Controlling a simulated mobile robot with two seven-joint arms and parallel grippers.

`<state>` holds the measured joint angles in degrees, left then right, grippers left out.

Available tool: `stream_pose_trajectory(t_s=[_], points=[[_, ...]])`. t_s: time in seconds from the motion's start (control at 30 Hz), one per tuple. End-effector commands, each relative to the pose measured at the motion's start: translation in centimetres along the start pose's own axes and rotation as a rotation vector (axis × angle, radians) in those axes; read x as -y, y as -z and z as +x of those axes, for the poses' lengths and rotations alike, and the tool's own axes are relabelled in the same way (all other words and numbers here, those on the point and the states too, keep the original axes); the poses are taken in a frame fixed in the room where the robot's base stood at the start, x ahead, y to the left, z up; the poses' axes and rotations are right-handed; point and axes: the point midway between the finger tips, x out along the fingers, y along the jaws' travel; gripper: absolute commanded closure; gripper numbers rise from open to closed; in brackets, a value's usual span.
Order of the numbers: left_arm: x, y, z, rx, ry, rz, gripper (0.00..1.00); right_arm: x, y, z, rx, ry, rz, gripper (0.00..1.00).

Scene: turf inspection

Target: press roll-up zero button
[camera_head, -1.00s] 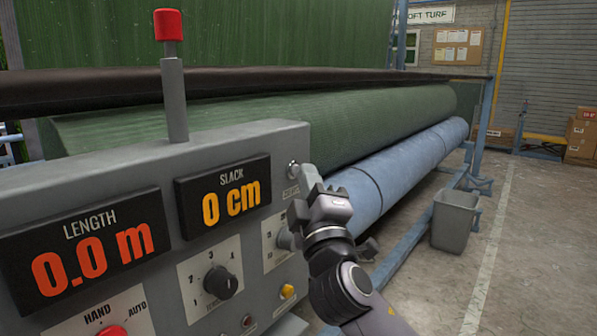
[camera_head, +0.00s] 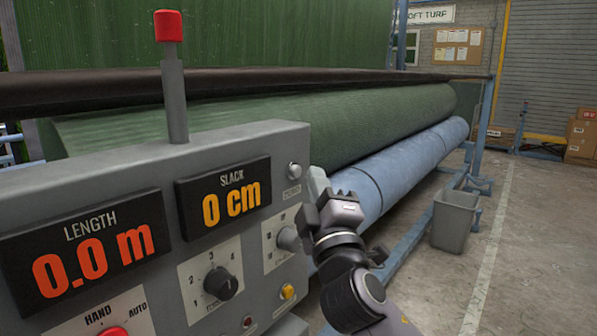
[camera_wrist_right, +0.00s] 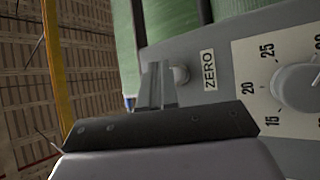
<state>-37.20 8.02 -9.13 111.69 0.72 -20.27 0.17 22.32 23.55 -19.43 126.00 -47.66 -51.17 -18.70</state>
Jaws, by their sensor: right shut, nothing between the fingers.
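The zero button (camera_head: 295,170) is a small round silver button at the upper right of the grey control panel (camera_head: 150,165), above a small label. In the right wrist view the button (camera_wrist_right: 181,75) sits beside the label reading ZERO (camera_wrist_right: 209,70). My right gripper (camera_head: 316,180) is shut and empty, just right of the button and apart from it. Its closed fingers (camera_wrist_right: 156,85) show in the right wrist view, next to the button, partly in front of the panel's edge. The length display (camera_head: 85,250) reads 0.0 m and the slack display (camera_head: 223,195) reads 0 cm. My left gripper is not in view.
Dials (camera_head: 221,284) and a yellow button (camera_head: 287,291) are lower on the panel. A green turf roll (camera_head: 290,125) and a blue roll (camera_head: 390,175) lie beyond. A grey bin (camera_head: 454,220) stands on open floor at right.

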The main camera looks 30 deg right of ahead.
Motion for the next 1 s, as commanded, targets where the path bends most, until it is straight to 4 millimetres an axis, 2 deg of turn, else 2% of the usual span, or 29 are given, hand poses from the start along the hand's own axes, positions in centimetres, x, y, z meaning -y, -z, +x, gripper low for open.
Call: stream_pose_trajectory(t_s=[0.27, 0.7, 1.0], points=[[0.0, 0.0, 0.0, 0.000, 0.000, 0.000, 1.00, -0.2, -0.2, -0.3, 0.001, 0.000, 0.000, 1.00], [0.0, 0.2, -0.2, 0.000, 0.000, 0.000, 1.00, -2.3, -2.4, -3.2, 0.001, -0.001, -0.001, 1.00], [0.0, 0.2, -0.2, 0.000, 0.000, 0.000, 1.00, -2.6, -2.5, -3.5, 0.000, -0.001, 0.000, 1.00]])
